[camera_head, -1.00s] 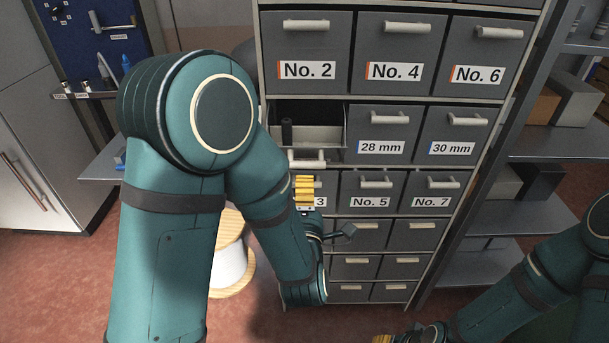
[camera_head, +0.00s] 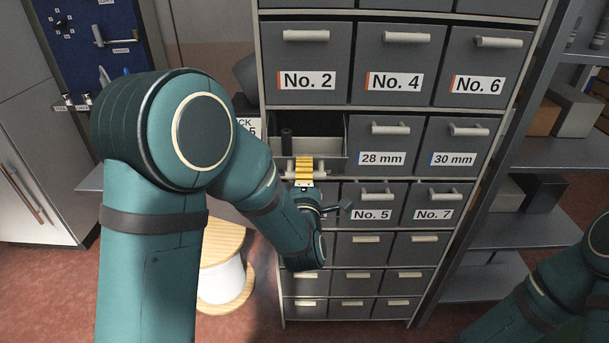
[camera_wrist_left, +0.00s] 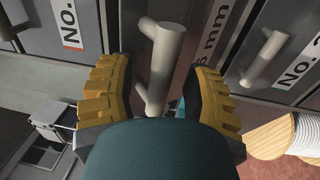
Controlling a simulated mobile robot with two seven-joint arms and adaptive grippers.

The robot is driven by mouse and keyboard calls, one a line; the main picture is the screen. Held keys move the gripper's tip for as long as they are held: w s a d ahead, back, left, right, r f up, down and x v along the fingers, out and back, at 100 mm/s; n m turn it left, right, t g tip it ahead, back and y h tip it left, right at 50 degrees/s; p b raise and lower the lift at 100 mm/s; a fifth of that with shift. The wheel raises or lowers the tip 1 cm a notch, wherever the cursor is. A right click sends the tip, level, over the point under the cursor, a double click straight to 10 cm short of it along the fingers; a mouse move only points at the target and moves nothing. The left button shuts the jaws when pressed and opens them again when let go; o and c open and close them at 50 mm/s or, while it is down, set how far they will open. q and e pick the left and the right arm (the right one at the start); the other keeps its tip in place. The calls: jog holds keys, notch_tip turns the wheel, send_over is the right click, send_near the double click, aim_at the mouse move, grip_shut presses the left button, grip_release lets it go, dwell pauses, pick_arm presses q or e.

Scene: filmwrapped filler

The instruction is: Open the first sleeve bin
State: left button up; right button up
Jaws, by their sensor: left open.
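The first sleeve bin (camera_head: 331,163), left of the 28 mm bin (camera_head: 383,140), stands pulled out of the grey cabinet. Its inside shows from above, with a dark upright cylinder (camera_head: 287,139) at the left. My left gripper (camera_head: 304,168) is at this bin's front, its yellow fingers over the handle. In the left wrist view the pale bar handle (camera_wrist_left: 163,60) lies between the two open fingers, with a gap on either side. A label ending in "6 mm" (camera_wrist_left: 213,42) shows beside it, partly hidden by a finger. My right gripper is out of view.
The 30 mm bin (camera_head: 457,145) and numbered bins like No. 2 (camera_head: 306,65) are shut. A wooden spool (camera_head: 222,275) stands on the floor left of the cabinet. Shelves with boxes (camera_head: 572,112) stand at the right.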

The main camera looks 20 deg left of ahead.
pick_arm(q)
grip_shut()
jog(key=shift+w+a+r+g+p, duration=0.15)
jog(key=shift+w+r+g+p, duration=0.25)
jog(key=shift+r+p, duration=0.45)
jog(key=shift+w+r+p, duration=0.1)
jog(key=shift+w+p, duration=0.15)
jog(key=shift+p, duration=0.05)
grip_release()
jog(key=shift+s, duration=0.1)
